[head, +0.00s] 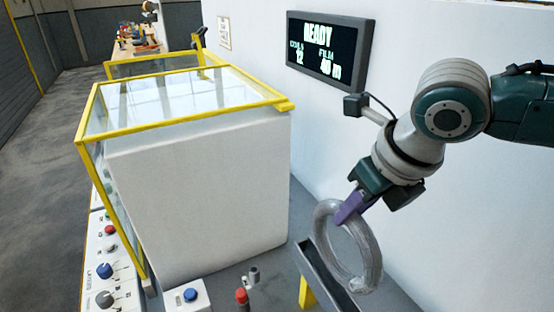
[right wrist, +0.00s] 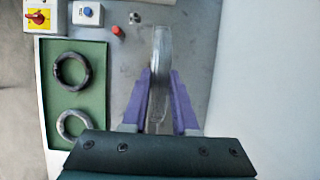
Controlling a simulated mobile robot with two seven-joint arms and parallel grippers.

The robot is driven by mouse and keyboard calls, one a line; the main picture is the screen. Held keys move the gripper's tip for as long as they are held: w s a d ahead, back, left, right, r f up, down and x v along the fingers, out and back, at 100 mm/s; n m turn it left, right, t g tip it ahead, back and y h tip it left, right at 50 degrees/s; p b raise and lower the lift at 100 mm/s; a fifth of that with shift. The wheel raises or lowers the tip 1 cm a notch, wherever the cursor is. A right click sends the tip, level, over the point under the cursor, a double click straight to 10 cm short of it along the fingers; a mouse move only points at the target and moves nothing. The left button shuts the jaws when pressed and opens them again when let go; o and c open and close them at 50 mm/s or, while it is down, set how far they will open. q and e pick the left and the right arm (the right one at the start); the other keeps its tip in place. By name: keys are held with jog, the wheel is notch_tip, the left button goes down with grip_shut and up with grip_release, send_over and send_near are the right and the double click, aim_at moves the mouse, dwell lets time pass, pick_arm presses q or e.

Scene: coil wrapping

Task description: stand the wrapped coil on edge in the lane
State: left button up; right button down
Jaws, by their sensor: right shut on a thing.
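The wrapped coil (head: 372,262) is a pale, shiny ring, held upright by its upper rim. My right gripper (head: 350,208), with purple fingers, is shut on it. In the right wrist view the same coil (right wrist: 161,55) shows edge-on between the fingers (right wrist: 160,105). The lane (head: 318,262) is a dark channel with raised sides on the grey table. The coil's lower part is over or in the lane; I cannot tell whether it touches the lane floor. My left gripper is not in view.
A white machine (head: 200,190) with a yellow-framed clear guard stands left of the lane. A red-topped post (head: 242,296) and a blue button box (head: 190,294) are near the front. A green tray (right wrist: 97,90) holds a dark coil (right wrist: 58,70) and a paler coil (right wrist: 61,125). A READY screen (head: 328,50) hangs behind.

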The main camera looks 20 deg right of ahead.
aim_at(367, 232)
jog(key=shift+r, duration=0.15)
jog(key=shift+w+r+p, duration=0.1)
jog(key=shift+r+p, duration=0.05)
jog(key=shift+p, duration=0.2)
notch_tip(367, 232, down, 9)
jog(key=b, duration=0.7)
jog(key=shift+f+b, duration=0.45)
jog(key=shift+f, duration=0.2)
dwell(0.4)
jog(key=c, duration=0.6)
grip_release()
jog(key=shift+f, duration=0.1)
jog(key=v, duration=1)
